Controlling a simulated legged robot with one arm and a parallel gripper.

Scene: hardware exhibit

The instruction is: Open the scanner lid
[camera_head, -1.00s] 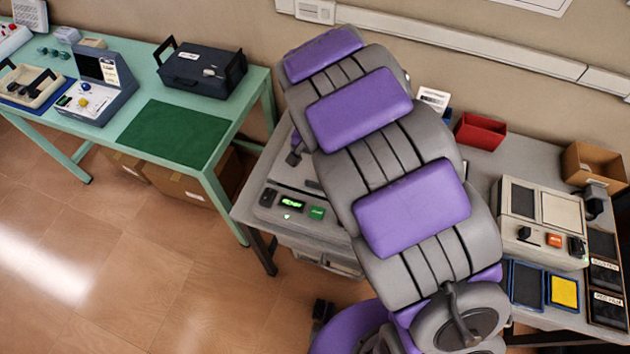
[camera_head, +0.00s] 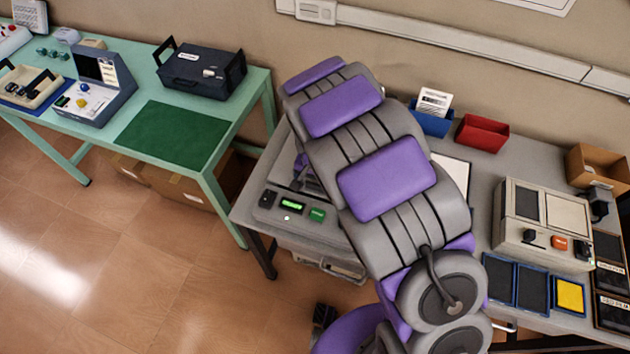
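A grey flat device with a small lit green display (camera_head: 292,205) and a green button stands on the grey table, left of my arm. It looks like the scanner. My purple and grey arm covers most of it, so I cannot tell whether its lid is raised. My gripper (camera_head: 304,172) is mostly hidden behind the arm. Only purple and dark parts of it show over the device's left part. Its fingertips, and any contact with the lid, cannot be made out.
The grey table (camera_head: 478,165) also holds a blue bin (camera_head: 428,121), a red bin (camera_head: 482,133), a beige device (camera_head: 543,220), a brown box (camera_head: 598,166) and small trays (camera_head: 534,288). A green table (camera_head: 150,85) stands left, with a black case (camera_head: 201,71). Floor between is clear.

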